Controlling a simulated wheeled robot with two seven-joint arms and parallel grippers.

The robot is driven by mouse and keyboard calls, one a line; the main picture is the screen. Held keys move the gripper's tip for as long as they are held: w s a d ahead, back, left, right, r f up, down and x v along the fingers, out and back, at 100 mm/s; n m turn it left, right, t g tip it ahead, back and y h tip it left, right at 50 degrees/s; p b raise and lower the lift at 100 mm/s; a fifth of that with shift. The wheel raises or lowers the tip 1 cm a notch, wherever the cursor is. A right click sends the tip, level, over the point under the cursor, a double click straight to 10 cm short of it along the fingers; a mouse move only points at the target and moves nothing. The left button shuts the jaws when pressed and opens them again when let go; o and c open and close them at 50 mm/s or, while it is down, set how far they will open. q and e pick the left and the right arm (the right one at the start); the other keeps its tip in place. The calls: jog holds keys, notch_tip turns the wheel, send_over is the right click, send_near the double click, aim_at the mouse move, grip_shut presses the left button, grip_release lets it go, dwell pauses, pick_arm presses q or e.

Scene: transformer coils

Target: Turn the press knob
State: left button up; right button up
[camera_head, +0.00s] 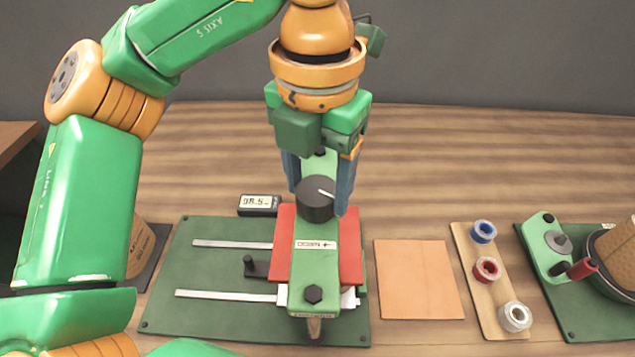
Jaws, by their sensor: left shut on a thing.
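The press (317,265) is a green arm over a red block, mounted on a dark green base plate (220,317). The gripper hides part of the press behind the knob. My right gripper is not in view.
A small display (259,204) stands behind the plate. To the right lie a tan square mat (418,280), a wooden strip (489,301) with blue, red and white coils, and another green device (548,243). The table behind is clear.

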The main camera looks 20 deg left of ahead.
pick_arm(q)
jog(key=n+b, duration=0.1)
jog(key=n, duration=0.4)
jog(key=shift+f+n, duration=0.15)
jog(key=shift+n, duration=0.15)
jog(key=n+b, duration=0.1)
jog(key=n, duration=0.4)
jog(key=shift+b, duration=0.35)
jog(key=n+b, duration=0.1)
jog(key=n, duration=0.4)
jog(key=shift+n, duration=0.4)
jog(key=n+b, duration=0.1)
jog(key=n, duration=0.4)
jog(key=shift+b, duration=0.4)
jog(key=shift+n, duration=0.4)
jog(key=o, duration=1.4)
jog(key=shift+r, duration=0.2)
